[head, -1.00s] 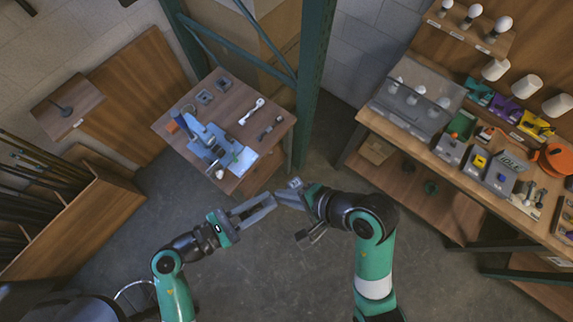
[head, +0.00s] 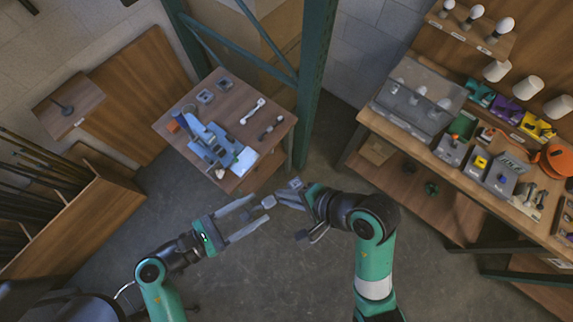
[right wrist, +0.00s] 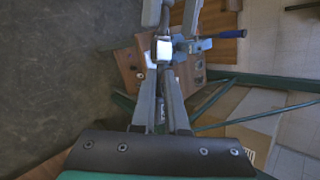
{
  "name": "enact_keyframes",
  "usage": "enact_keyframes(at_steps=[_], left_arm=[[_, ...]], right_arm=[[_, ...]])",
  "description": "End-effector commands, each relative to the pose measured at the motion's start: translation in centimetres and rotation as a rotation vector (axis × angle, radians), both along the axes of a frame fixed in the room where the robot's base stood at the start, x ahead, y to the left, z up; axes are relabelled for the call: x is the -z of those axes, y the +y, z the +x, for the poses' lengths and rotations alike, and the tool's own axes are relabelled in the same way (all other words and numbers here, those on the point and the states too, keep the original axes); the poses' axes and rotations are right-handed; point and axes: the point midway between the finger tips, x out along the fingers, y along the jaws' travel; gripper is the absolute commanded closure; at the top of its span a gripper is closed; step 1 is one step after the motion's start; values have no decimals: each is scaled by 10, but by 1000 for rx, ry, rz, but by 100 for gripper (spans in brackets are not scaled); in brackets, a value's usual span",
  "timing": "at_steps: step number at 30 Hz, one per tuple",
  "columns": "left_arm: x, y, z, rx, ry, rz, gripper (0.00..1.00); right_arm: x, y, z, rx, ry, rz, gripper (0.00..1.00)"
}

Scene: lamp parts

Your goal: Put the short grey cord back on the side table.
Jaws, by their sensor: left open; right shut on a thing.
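My right gripper (head: 282,197) is shut on a small light-grey piece (head: 268,202), which I take to be the short grey cord; its shape is too small to be sure. The piece also shows in the right wrist view (right wrist: 163,50), at the tips of the right fingers (right wrist: 163,72). My left gripper (head: 250,216) is open, its two fingers spread around or just beside the piece. The side table (head: 279,150) stands beyond both grippers, and the piece is held in the air short of its front edge.
The side table carries a blue-grey fixture (head: 208,146), two grey squares (head: 206,97), a white double-ended piece (head: 253,111), and a dark piece (head: 271,128). A green post (head: 312,80) rises at its right. A crowded workbench (head: 400,135) stands at right.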

Motion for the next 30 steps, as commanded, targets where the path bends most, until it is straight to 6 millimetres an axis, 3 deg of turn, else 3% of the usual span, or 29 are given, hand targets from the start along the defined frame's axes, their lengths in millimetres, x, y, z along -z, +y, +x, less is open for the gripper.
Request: enact_keyframes(at_steps=[3, 9, 13, 20, 25, 30], left_arm=[[-4, 26, -14, -10, -1, 1, 40], [-10, 58, -36, -7, -2, 0, 40], [-13, 70, -44, -3, -2, 0, 40], [-13, 73, -47, -1, 9, -6, 40], [-30, 89, -21, -151, 57, -139, 40], [-98, 138, 16, -399, 8, -509, 40]], right_arm=[[0, 0, 0, 0, 0, 0, 100], [0, 0, 0, 0, 0, 0, 100], [0, 0, 0, 0, 0, 0, 100], [0, 0, 0, 0, 0, 0, 100], [0, 0, 0, 0, 0, 0, 100], [0, 0, 0, 0, 0, 0, 100]])
